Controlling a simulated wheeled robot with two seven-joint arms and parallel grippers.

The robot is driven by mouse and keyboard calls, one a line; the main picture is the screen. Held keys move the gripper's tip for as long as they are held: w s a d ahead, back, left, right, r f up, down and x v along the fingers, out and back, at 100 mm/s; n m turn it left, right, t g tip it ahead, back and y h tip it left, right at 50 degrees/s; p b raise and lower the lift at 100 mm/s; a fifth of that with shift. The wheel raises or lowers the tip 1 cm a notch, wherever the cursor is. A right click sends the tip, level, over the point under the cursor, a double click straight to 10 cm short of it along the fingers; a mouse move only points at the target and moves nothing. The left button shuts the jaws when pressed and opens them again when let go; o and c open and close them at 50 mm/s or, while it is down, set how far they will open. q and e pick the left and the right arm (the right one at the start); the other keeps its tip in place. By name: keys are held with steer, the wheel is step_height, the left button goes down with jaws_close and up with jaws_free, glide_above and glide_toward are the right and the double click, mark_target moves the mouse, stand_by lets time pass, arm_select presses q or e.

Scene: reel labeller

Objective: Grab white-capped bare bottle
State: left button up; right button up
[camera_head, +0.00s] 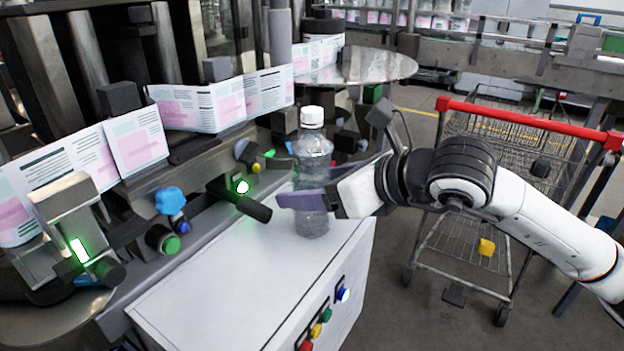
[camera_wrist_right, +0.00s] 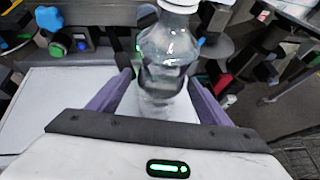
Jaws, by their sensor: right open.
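A clear bare bottle (camera_head: 312,160) with a white cap stands upright on the grey-white cabinet top (camera_head: 215,290), near its far right corner. My right gripper (camera_head: 300,200) reaches in from the right at the height of the bottle's lower half. In the right wrist view the bottle (camera_wrist_right: 168,65) stands between the two purple fingers of the right gripper (camera_wrist_right: 155,95), one on each side. The fingers are open, and I cannot tell whether either touches the bottle. My left gripper is not in view.
A labelling machine with a printed label strip (camera_head: 215,105) runs along the left and back. A round metal plate (camera_head: 365,66) lies behind the bottle. A wire cart with a red handle (camera_head: 530,122) stands at the right. The cabinet's front left top is clear.

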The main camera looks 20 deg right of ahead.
steer(key=shift+w+a+f, duration=0.15)
steer(key=shift+w+f, duration=0.1)
steer(key=shift+w, duration=0.05)
steer(key=shift+c, duration=0.5)
steer(key=c, duration=1.4)
steer(key=shift+r, duration=0.2)
steer(key=shift+c, duration=0.4)
